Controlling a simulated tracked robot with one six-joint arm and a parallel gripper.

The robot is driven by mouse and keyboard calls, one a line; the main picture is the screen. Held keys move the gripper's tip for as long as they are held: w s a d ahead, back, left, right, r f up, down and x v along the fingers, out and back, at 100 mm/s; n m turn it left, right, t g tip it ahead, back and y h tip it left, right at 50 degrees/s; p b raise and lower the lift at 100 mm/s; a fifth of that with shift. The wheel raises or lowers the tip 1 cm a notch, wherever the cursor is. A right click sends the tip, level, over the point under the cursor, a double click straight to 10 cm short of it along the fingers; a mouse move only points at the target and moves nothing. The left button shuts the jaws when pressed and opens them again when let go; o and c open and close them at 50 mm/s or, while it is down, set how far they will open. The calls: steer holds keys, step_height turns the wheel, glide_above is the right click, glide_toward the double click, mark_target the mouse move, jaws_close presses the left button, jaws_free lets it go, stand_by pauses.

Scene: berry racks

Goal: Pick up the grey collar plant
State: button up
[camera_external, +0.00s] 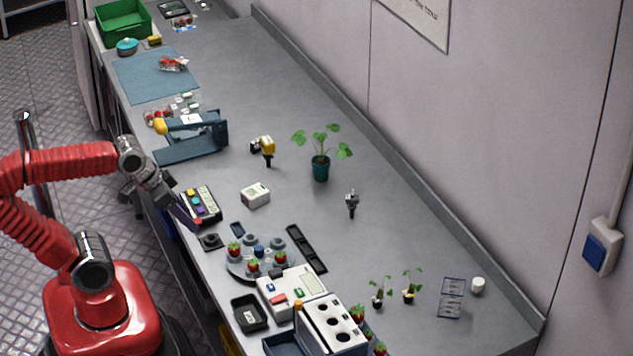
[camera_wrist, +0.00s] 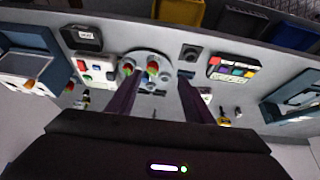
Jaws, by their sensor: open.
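Two small seedlings stand at the right front of the bench in the external view. The left one (camera_external: 378,297) has a pale, greyish collar at its base. The right one (camera_external: 409,294) has a yellow collar. My gripper (camera_external: 188,216) is at the bench's left edge, far left of both seedlings. Its dark purple fingers are apart and empty in the wrist view (camera_wrist: 160,76), with the round strawberry carousel (camera_wrist: 148,58) beyond them. Small plant-like shapes show at the left of the wrist view, but I cannot tell their collars apart.
A white device (camera_external: 283,296) and a white box with round holes (camera_external: 333,328) stand left of the seedlings. A black slotted strip (camera_external: 307,248) lies behind the carousel. A larger potted plant (camera_external: 320,168) stands farther back. The bench between it and the seedlings is mostly clear.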

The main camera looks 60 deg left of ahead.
mark_target(362, 300)
steer(key=w+d+f+n+h, duration=0.2)
steer(key=w+d+n+h, duration=0.1)
steer(key=w+d+n, duration=0.3)
steer(key=w+d+f+n+h, duration=0.2)
steer(key=w+d+n+h, duration=0.2)
steer(key=w+d, duration=0.3)
steer(key=w+d+f+n+g+h, duration=0.1)
steer(key=w+d+f+n+h, duration=0.1)
steer(key=w+d+n+h, duration=0.2)
steer(key=shift+w+d+f+n, duration=0.1)
steer(key=shift+w+d+n, duration=0.5)
steer(key=shift+w, duration=0.55)
steer(key=shift+w+d+f+n, duration=0.1)
steer(key=shift+w+d+n, duration=0.5)
steer(key=shift+w, duration=0.6)
steer(key=shift+w+d+n, duration=0.5)
steer(key=shift+w+n, duration=0.1)
steer(key=shift+w, duration=0.55)
steer(key=w+f+n, duration=0.1)
steer(key=w+n, duration=0.1)
steer(key=w+f+n+t, duration=0.1)
steer(key=w+f+n, duration=0.1)
steer(key=w, duration=0.1)
steer(key=w+f+n+t, duration=0.1)
steer(key=w+n, duration=0.1)
steer(key=w, duration=0.1)
steer(key=shift+w+d+f+h, duration=0.1)
steer(key=shift+d+f+h, duration=0.2)
steer(key=shift+f+h, duration=0.1)
